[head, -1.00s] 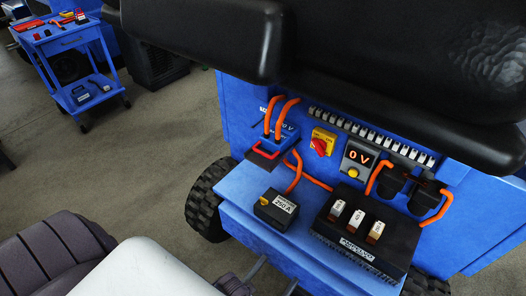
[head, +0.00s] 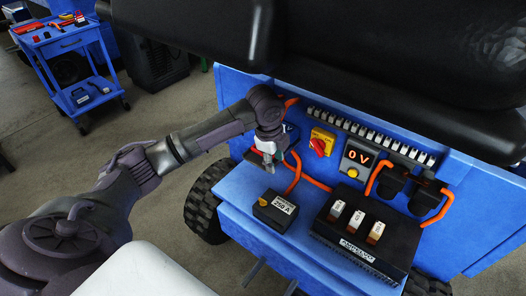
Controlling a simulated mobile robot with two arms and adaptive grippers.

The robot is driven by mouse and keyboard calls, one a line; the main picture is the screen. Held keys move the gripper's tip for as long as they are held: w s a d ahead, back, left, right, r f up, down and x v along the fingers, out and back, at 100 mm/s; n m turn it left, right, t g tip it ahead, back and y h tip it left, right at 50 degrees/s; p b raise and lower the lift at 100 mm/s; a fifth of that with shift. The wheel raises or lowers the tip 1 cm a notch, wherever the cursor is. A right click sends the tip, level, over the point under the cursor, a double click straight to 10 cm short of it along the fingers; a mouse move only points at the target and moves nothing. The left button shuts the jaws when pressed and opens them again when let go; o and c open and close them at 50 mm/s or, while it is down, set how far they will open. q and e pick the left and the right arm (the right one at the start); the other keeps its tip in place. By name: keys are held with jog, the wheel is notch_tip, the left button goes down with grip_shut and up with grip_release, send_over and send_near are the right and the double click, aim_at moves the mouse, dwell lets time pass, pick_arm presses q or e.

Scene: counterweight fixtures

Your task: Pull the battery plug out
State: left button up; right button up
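The battery plug (head: 252,158) sits at the blue vehicle's front panel, left of the yellow-and-red switch. Only a dark part of it shows. Its red handle is mostly hidden behind my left gripper (head: 269,160). My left gripper points down right in front of the plug. I cannot tell whether its fingers touch the handle or how far apart they are. My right gripper is not in view.
A black box (head: 275,211) and a finned black controller (head: 360,243) stand on the blue ledge (head: 235,194). A dark overhang (head: 400,70) is above. A blue cart (head: 78,42) stands far left.

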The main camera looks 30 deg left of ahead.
pick_arm(q)
jog(key=w+a+r+m, duration=0.1)
jog(key=w+a+r, duration=0.1)
jog(key=a+r, duration=0.65)
jog(key=w+f, duration=0.1)
jog(key=f, duration=0.3)
jog(key=w+f, duration=0.1)
jog(key=f, duration=0.4)
jog(key=w+d+f, duration=0.1)
jog(key=f, duration=0.3)
jog(key=shift+w+d+f, duration=0.1)
jog(key=shift+f, duration=0.05)
grip_shut()
